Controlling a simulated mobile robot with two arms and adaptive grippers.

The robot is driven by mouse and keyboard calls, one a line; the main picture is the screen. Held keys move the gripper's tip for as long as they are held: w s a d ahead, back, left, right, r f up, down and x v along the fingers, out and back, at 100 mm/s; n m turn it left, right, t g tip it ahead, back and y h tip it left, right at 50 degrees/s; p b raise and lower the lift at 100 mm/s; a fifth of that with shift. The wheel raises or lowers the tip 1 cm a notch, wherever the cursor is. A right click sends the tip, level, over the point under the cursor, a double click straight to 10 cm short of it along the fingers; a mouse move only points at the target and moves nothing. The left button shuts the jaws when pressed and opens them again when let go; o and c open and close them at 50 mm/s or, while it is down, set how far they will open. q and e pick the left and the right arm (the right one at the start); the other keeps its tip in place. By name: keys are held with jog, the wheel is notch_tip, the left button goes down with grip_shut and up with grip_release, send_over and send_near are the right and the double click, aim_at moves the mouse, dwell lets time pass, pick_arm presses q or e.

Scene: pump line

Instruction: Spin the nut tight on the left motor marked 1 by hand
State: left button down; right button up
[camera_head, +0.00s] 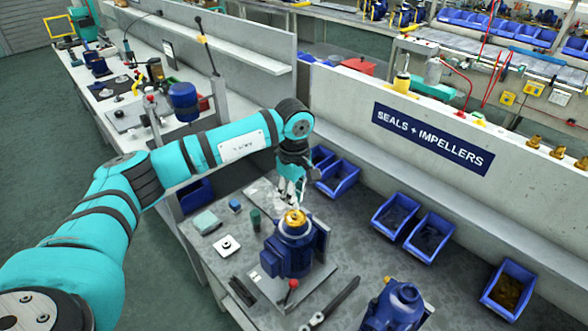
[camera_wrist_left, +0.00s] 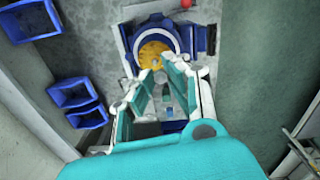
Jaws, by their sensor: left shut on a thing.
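A blue motor (camera_head: 288,252) stands upright on the bench in the head view, with a brass-yellow impeller (camera_head: 295,219) on its top. In the left wrist view the impeller (camera_wrist_left: 152,54) sits inside the motor's round blue rim (camera_wrist_left: 133,38). My left gripper (camera_head: 291,203) points down from above at the impeller's middle. It is shut on the nut, which the fingertips (camera_wrist_left: 158,70) hide almost fully. A second blue motor (camera_head: 396,306) stands to the right at the bottom edge. I cannot read a number on either motor. My right gripper is not in view.
Blue bins (camera_head: 429,238) stand along the bench's back wall under the "SEALS + IMPELLERS" sign (camera_head: 432,137). A white square part (camera_head: 227,245) and a dark green cylinder (camera_head: 256,219) lie left of the motor. A red-knobbed lever (camera_head: 292,284) stands in front of it.

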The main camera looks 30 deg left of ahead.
aim_at(296, 214)
pick_arm(q)
jog(key=shift+w+a+n, duration=0.15)
jog(key=shift+w+n, duration=0.55)
jog(key=shift+w, duration=0.05)
jog(key=shift+f+b, duration=0.3)
jog(key=shift+f, duration=0.05)
jog(key=shift+a+f+b, duration=0.1)
jog(key=shift+f+b, duration=0.9)
jog(key=shift+f, duration=1)
jog(key=shift+f+b, duration=0.5)
jog(key=shift+b, duration=0.05)
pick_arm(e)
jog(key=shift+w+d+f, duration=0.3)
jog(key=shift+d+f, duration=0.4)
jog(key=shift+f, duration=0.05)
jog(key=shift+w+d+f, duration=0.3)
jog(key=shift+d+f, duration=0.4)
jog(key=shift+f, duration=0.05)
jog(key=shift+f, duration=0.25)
pick_arm(q)
jog(key=shift+b, duration=0.4)
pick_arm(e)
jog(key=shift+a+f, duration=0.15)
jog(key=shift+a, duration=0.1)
pick_arm(q)
jog(key=shift+f+b, duration=0.3)
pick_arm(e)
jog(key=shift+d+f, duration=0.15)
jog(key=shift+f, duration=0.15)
